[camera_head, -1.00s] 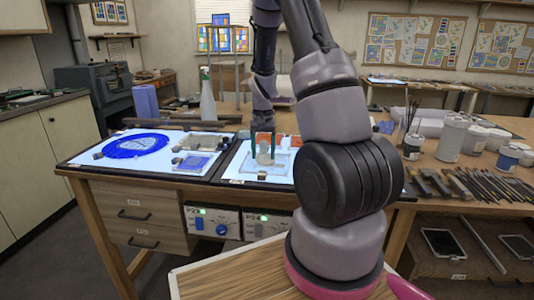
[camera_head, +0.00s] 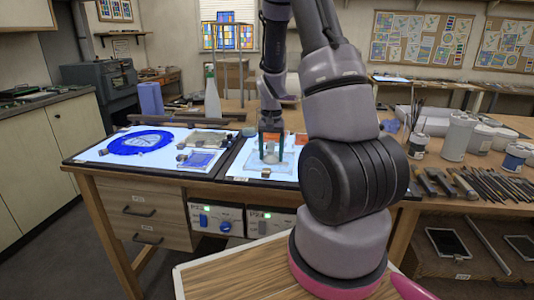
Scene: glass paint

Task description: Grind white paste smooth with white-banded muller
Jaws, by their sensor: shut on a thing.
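My gripper (camera_head: 271,147) points down over the right lit panel (camera_head: 236,169) of the bench. The muller sits at or just above a clear slab (camera_head: 262,165) on the panel. A white band on it and the white paste are too small to make out, and the muller's foot is partly hidden by the fingers.
The left lit panel holds a blue round glass piece (camera_head: 141,142) and small tools. A spray bottle (camera_head: 212,100) and a blue-violet block (camera_head: 150,100) stand behind. Jars (camera_head: 456,137), hammers and rods lie on the right bench. An orange piece (camera_head: 301,140) lies close to my gripper.

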